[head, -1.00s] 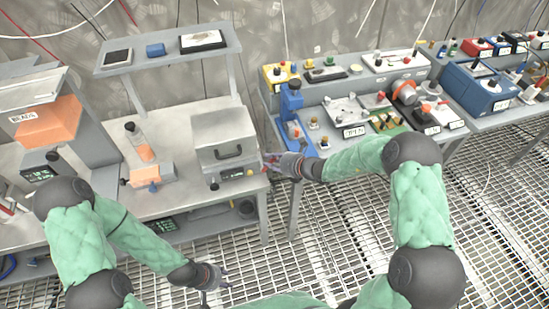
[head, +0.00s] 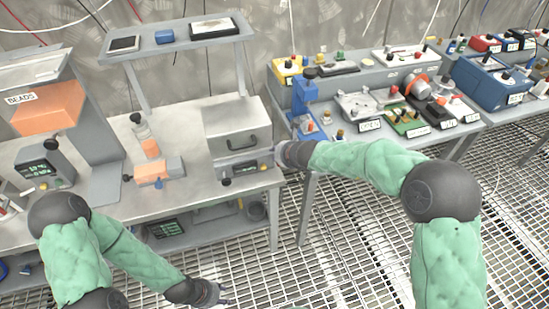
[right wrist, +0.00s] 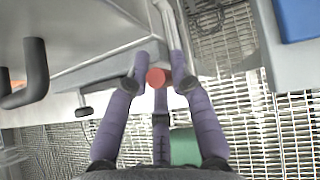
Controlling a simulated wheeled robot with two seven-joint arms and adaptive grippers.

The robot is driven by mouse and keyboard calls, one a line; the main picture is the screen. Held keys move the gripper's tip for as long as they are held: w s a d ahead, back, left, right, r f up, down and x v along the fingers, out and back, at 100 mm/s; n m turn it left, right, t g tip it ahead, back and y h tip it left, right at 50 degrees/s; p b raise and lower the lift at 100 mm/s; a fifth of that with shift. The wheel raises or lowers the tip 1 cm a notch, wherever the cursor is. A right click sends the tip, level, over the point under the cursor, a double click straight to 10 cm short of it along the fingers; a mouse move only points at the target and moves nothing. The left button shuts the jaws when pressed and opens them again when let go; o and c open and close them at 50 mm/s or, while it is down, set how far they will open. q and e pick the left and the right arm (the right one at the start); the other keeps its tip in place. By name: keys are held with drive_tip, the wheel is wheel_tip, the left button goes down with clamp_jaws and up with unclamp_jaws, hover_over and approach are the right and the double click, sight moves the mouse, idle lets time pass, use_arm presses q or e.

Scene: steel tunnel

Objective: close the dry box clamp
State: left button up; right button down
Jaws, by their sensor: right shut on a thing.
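The dry box (head: 231,121) is a grey metal box with a dark handle on its front. It stands at the right end of the steel bench. The clamp's red tip (right wrist: 155,77) shows in the right wrist view, beside the box's side wall. My right gripper (right wrist: 157,80) has its purple fingers around this red tip and is shut on it. In the head view my right gripper (head: 281,155) is at the box's right front corner and hides the clamp. My left gripper (head: 222,293) hangs low in front of the bench, away from the box; its fingers are too small to read.
A bottle (head: 141,126) and an orange-and-grey device (head: 155,171) stand left of the dry box. A blue press-like tool (head: 304,100) stands close by on the right bench (head: 354,143). A narrow gap separates the benches. The grated floor (head: 340,250) in front is clear.

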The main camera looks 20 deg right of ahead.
idle(0.4)
drive_tip(key=c, duration=1)
unclamp_jaws()
drive_tip(key=shift+c, duration=0.2)
drive_tip(key=v, duration=1.2)
drive_tip(key=shift+a, duration=0.15)
drive_tip(key=shift+f, duration=0.1)
